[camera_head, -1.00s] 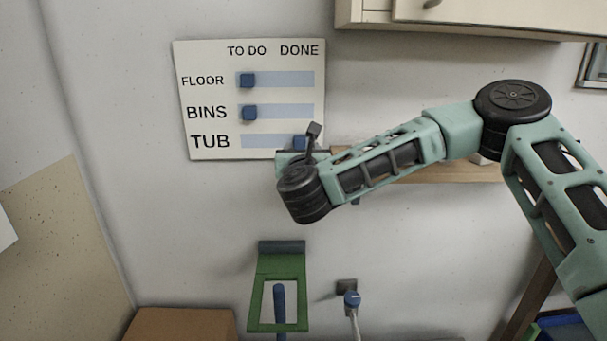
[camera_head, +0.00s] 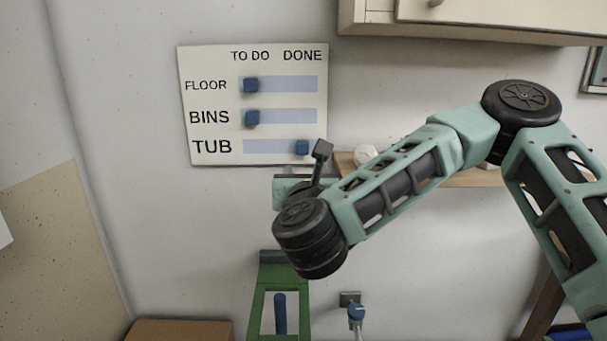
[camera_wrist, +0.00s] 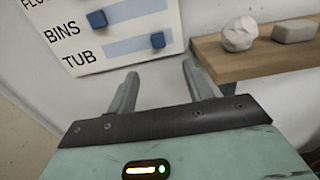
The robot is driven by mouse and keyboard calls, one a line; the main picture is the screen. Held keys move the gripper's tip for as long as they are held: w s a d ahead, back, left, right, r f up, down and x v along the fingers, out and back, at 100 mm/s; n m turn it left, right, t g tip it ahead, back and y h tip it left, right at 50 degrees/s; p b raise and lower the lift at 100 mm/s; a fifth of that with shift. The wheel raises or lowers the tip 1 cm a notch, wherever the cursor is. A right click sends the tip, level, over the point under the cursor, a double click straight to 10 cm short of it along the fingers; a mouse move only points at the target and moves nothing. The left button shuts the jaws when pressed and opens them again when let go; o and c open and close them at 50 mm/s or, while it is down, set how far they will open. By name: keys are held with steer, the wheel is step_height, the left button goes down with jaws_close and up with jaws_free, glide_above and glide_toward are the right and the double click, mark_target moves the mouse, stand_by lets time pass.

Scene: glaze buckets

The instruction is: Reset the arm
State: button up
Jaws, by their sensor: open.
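A white chore board (camera_head: 222,130) hangs on the wall just above the wrist. Its FLOOR slider (camera_head: 251,85) and BINS slider (camera_head: 252,118) sit at the TO DO end. Its TUB slider (camera_head: 302,147) sits at the DONE end, and it also shows in the wrist view (camera_wrist: 158,40). The fingers are apart from the sliders.
A wooden shelf (camera_wrist: 262,50) with a whitish lump (camera_wrist: 239,34) and a grey block (camera_wrist: 294,30) is right of the fingers. A cabinet (camera_head: 480,22) hangs above. A green holder (camera_head: 266,300) and a blue-knobbed fitting (camera_head: 356,312) are below the arm.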

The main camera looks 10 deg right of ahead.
steer(key=s+a+f+n+g+y, duration=0.1)
steer(key=s+a+f+n+y, duration=0.15)
steer(key=a+n+y, duration=0.55)
steer(key=s+a+f+n+g+y, duration=0.2)
steer(key=s+a+n+y, duration=0.15)
steer(key=a+n, duration=0.4)
steer(key=s+a+f+n+g+y, duration=0.1)
steer(key=s+f+n+g, duration=0.25)
steer(key=n, duration=0.35)
steer(key=s+a+f+n+g, duration=0.1)
steer(key=s+f+n+g, duration=0.1)
steer(key=s+n+g, duration=0.3)
steer(key=s+d+f+n+g+h, duration=0.2)
steer(key=s+d+n+g+h, duration=0.4)
steer(key=s+d+n, duration=1.1)
steer(key=shift+d+f+n+h, duration=0.15)
steer(key=shift+d+n+h, duration=0.5)
steer(key=shift+d+h, duration=0.55)
steer(key=shift+a, duration=0.1)
